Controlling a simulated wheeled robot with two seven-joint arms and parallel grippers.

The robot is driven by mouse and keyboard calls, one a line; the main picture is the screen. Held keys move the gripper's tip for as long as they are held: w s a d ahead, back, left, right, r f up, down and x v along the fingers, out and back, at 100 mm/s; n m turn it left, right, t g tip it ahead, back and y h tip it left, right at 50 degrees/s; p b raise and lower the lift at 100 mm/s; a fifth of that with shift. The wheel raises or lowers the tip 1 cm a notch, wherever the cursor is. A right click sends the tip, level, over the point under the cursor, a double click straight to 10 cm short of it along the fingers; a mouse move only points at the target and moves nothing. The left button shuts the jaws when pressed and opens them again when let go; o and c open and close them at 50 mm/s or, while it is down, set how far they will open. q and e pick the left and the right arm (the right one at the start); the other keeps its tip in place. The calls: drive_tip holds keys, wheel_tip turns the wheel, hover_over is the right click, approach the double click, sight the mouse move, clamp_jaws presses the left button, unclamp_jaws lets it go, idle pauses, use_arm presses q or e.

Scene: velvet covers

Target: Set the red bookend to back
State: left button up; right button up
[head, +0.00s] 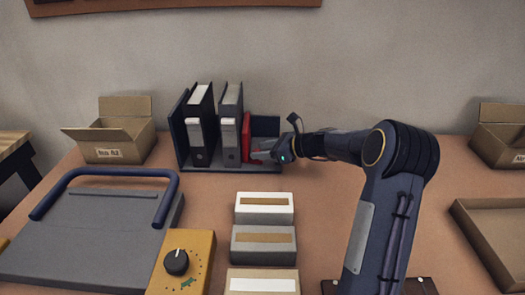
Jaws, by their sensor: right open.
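The red bookend (247,137) stands upright in a dark open file rack (178,128), just right of two binders (201,125). Part of its red foot shows low on the rack floor. My right gripper (268,152) reaches in from the right, at the rack's right end, with its fingers beside the bookend. It is open; whether a finger touches the bookend is too small to tell. The gripper and wrist cover part of the rack's right side. My left gripper is not in view.
A grey press with a blue handle (105,173) and a yellow dial box (199,248) are at the left. Cardboard boxes stand at the back left (119,140) and right (498,143). A tray (484,228) lies at right.

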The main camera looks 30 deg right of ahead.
drive_tip(key=shift+w+a+f, duration=0.1)
drive_tip(key=shift+w, duration=0.05)
drive_tip(key=shift+c, duration=0.2)
clamp_jaws()
drive_tip(key=d, duration=0.1)
drive_tip(key=s+d+p, duration=0.1)
drive_tip(key=s+d, duration=0.1)
drive_tip(key=d, duration=0.1)
drive_tip(key=shift+s+d+p, duration=0.1)
drive_tip(key=shift+s+p, duration=0.15)
drive_tip(key=shift+p, duration=0.15)
drive_tip(key=shift+s+d, duration=0.1)
drive_tip(key=shift+d, duration=0.05)
drive_tip(key=shift+c, duration=0.3)
unclamp_jaws()
drive_tip(key=shift+s+d, duration=0.15)
drive_tip(key=shift+o, duration=0.5)
